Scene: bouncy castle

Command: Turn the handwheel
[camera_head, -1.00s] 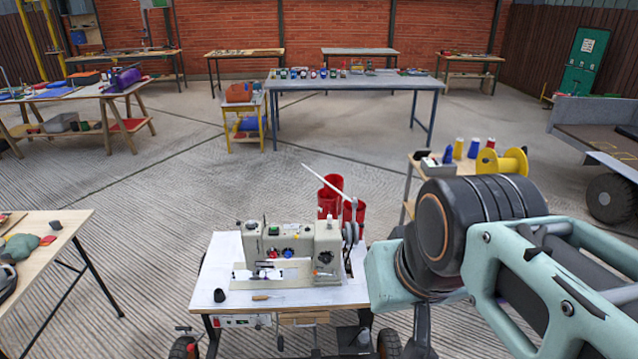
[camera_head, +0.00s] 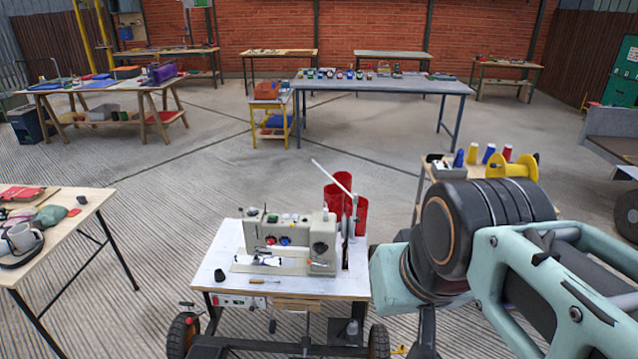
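A beige sewing machine (camera_head: 290,240) stands on a white-topped wheeled table (camera_head: 215,258) in front of me. A grey wheel (camera_head: 346,229) sits at the machine's right end and looks like the handwheel. It is seen nearly edge-on and is small in the picture. A thin pale rod (camera_head: 330,175) slants up to the left above it. My arm fills the lower right, beside the table's right edge in the picture. My gripper is not in view, and no contact with the wheel shows.
Red cylinders (camera_head: 361,215) stand behind the wheel. A dark cup-like piece (camera_head: 220,275) and a small tool (camera_head: 264,281) lie on the tabletop. A cart with spools (camera_head: 508,166) stands behind my arm. A cluttered table (camera_head: 90,207) is at left. Floor between is clear.

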